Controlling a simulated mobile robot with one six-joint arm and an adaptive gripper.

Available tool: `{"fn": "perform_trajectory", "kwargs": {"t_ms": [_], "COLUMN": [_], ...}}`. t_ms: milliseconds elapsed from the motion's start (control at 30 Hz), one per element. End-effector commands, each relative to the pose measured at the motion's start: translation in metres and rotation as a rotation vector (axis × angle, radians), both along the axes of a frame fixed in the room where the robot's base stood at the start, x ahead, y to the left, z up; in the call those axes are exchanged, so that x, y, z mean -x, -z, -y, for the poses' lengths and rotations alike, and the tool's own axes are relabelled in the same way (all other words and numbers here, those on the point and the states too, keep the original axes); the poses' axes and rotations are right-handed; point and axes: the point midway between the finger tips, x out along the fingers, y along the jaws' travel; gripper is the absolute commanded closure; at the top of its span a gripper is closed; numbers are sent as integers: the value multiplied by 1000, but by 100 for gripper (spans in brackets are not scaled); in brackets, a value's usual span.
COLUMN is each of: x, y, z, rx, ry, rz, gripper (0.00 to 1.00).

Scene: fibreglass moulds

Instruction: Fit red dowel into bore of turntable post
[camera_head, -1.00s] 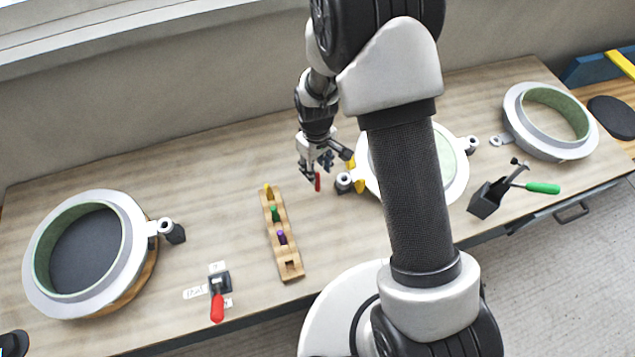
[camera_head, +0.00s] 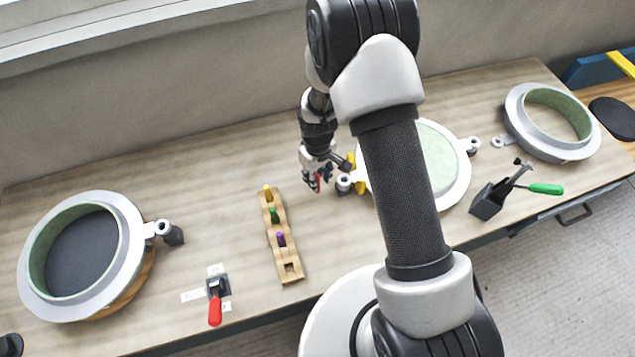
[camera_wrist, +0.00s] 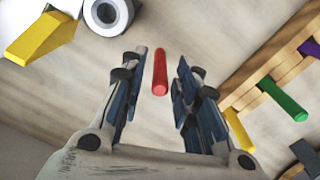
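The red dowel (camera_head: 318,182) is on the bench, between the rack and the middle mould. In the wrist view the red dowel (camera_wrist: 160,75) lies between the fingers of my gripper (camera_wrist: 161,70), with a narrow gap on each side. My gripper (camera_head: 317,178) is open, low over the bench. I cannot tell if the dowel stands or lies. A round post with a bore (camera_head: 344,182) is just right of the gripper, beside a yellow piece; it also shows in the wrist view (camera_wrist: 107,12). Another post (camera_head: 171,235) stands by the left mould. Which is the turntable post is unclear.
A wooden rack (camera_head: 291,268) holds yellow, green and purple dowels. The left mould (camera_head: 128,226), middle mould (camera_head: 457,190) and right mould (camera_head: 520,125) stand on the bench. A dark box (camera_head: 486,203) is at right.

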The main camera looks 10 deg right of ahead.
Motion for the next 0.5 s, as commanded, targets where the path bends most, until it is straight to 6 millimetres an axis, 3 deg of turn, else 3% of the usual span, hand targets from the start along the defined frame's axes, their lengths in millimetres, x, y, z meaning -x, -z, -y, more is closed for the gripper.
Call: {"fn": "perform_trajectory", "kwargs": {"t_ms": [367, 500], "x": [0, 0], "y": [0, 0], "z": [0, 0], "rx": [0, 0], "ry": [0, 0], "rz": [0, 0], "gripper": [99, 100]}}
